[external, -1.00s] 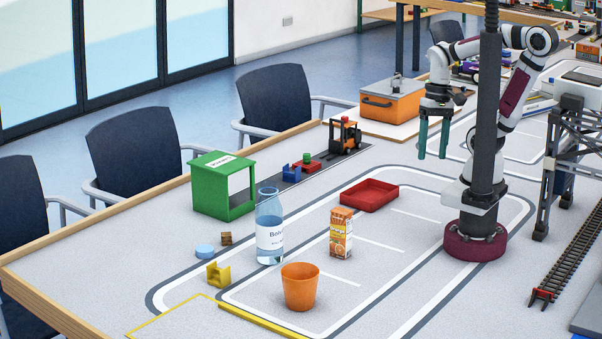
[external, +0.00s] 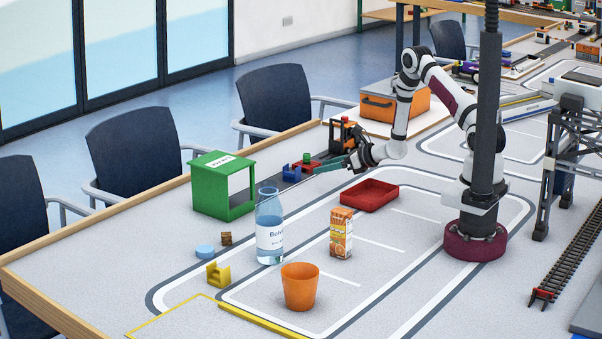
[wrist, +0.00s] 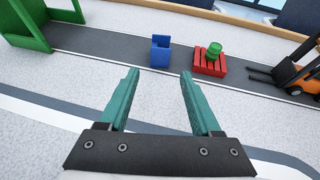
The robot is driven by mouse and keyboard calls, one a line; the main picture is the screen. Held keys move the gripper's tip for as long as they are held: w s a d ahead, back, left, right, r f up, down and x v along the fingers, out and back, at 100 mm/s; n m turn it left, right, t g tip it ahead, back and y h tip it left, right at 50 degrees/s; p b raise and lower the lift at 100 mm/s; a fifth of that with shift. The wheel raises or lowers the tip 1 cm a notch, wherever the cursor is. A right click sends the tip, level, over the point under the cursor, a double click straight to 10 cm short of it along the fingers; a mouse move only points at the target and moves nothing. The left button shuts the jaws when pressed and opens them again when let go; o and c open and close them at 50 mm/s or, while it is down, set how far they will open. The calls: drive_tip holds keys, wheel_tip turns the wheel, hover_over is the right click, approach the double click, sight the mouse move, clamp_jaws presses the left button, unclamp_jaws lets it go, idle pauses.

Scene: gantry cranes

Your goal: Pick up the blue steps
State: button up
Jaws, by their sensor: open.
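The blue steps (external: 292,173) stand on the dark grey strip between the green shed and a red pallet. They also show in the wrist view (wrist: 160,51), upright, a little beyond the fingertips and roughly between their lines. My gripper (external: 330,167) reaches left, low over the table, with its teal fingers pointing toward the blue steps. In the wrist view my gripper (wrist: 159,75) is open and empty, its two fingers wide apart. The steps are clear of both fingers there.
A red pallet (wrist: 207,66) with a green piece (wrist: 214,49) stands just right of the steps, and an orange forklift (wrist: 300,72) is further right. A green shed (external: 211,205) stands left. A red tray (external: 369,196) and a bottle (external: 269,240) are nearer the camera.

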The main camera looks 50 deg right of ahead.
sight(297, 172)
drive_tip(key=x, duration=1.1)
drive_tip(key=shift+a+r, duration=0.15)
drive_tip(key=shift+a, duration=0.15)
drive_tip(key=shift+s, duration=0.1)
clamp_jaws()
drive_tip(key=shift+r, duration=0.15)
